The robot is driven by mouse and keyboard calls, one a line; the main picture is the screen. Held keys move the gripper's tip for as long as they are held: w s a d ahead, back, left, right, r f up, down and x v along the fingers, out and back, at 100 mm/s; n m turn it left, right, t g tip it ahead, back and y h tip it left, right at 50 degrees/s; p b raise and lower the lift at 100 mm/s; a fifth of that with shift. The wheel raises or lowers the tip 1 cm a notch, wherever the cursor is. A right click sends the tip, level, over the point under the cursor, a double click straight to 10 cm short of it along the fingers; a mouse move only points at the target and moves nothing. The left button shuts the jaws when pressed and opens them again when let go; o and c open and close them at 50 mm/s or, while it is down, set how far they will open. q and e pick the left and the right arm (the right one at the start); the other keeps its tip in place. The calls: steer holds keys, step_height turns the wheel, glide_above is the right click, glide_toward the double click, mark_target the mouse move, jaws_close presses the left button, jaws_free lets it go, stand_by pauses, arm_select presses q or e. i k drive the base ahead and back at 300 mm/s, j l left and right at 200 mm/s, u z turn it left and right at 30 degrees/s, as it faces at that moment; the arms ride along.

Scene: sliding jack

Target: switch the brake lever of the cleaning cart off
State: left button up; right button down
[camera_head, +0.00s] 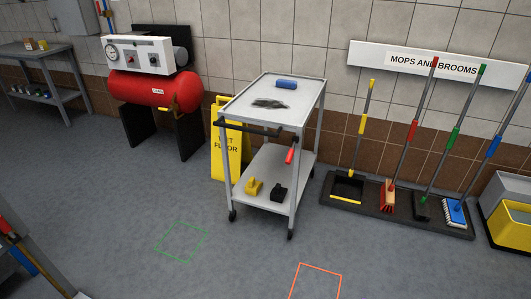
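The cleaning cart (308,118) stands upright in the middle of the head view, a light grey two-shelf trolley on small black wheels. A black push bar (245,127) runs along its near end. A small red-handled lever (289,156), which looks like the brake lever, hangs below the right end of that bar, its red grip pointing down. Its exact setting is hard to tell at this size. Neither my left nor my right gripper is in view, and nothing touches the cart's lever.
A yellow wet-floor sign (226,150) stands close behind the cart's left side. A red compressor tank (150,90) is at back left, a mop rack (400,204) at right. Green (182,241) and orange (317,281) floor outlines lie in front on clear floor.

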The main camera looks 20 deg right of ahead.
mark_target(294, 139)
steer(key=i+l+u, duration=0.1)
steer(key=i+l, duration=0.4)
steer(key=i+l+u, duration=0.1)
steer(key=i+l, duration=0.4)
steer(key=l, duration=0.15)
